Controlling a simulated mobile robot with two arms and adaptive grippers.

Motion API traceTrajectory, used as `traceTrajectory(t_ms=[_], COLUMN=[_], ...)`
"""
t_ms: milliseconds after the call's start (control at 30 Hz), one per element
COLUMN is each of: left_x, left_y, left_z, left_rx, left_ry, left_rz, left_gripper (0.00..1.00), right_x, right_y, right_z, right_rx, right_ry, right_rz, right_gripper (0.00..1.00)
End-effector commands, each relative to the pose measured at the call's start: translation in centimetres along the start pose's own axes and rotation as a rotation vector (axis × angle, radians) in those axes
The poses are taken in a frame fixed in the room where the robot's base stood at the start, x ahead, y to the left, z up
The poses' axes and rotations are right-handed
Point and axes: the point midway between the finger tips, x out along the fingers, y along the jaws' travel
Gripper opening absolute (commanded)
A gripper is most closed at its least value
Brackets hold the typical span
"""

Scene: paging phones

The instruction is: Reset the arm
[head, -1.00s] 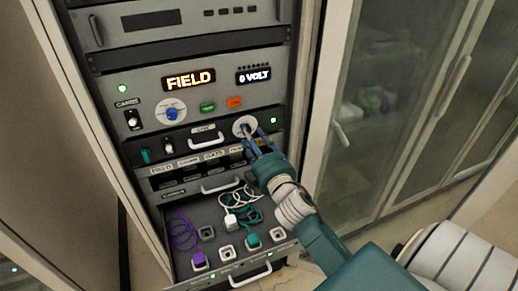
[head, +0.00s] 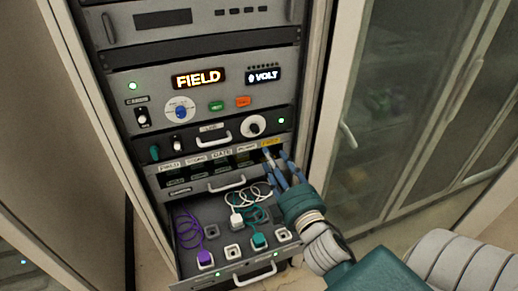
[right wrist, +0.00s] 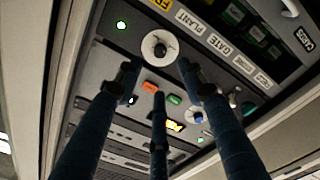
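My right gripper (head: 275,162) is in front of the rack at the right end of the row of labelled slots, below the large white dial (head: 253,126). In the right wrist view its blue fingers (right wrist: 163,85) are spread with nothing between them. The dial (right wrist: 160,47) shows beyond the fingertips, with a dark centre, and is clear of them. The right arm (head: 320,245) reaches in from the lower right. My left gripper is not in view.
The rack has a lit FIELD display (head: 198,78) and a blue knob (head: 180,109). Below, an open drawer (head: 215,262) holds purple, white and teal plugs with coiled cords. A glass-door cabinet (head: 400,110) stands to the right.

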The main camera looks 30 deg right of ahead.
Motion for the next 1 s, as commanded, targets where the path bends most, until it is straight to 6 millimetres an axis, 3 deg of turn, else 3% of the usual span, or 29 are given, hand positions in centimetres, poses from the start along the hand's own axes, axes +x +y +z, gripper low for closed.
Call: traceTrajectory(t_ms=[267,367,467,600,700,800,1000], left_x=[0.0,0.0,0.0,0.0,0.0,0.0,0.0], left_y=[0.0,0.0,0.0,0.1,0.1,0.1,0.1], left_z=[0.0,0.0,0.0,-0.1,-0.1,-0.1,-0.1], left_rx=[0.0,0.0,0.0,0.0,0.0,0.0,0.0], left_ry=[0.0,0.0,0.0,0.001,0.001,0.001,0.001], left_rz=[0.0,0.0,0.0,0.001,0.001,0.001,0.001], left_gripper=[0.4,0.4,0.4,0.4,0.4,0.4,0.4], right_x=[-0.1,-0.6,-2.3,-7.2,-11.3,-14.9,-21.6], right_y=[-0.3,-1.8,-5.2,-11.9,-15.6,-18.2,-21.3], right_z=[0.3,1.4,3.2,4.5,4.5,3.9,2.6], right_rx=[0.019,0.099,0.24,0.444,0.529,0.578,0.623], right_ry=[-0.018,-0.093,-0.234,-0.471,-0.606,-0.708,-0.869], right_rz=[-0.012,-0.062,-0.172,-0.395,-0.539,-0.657,-0.854], right_gripper=[0.4,0.4,0.4,0.4,0.4,0.4,0.4])
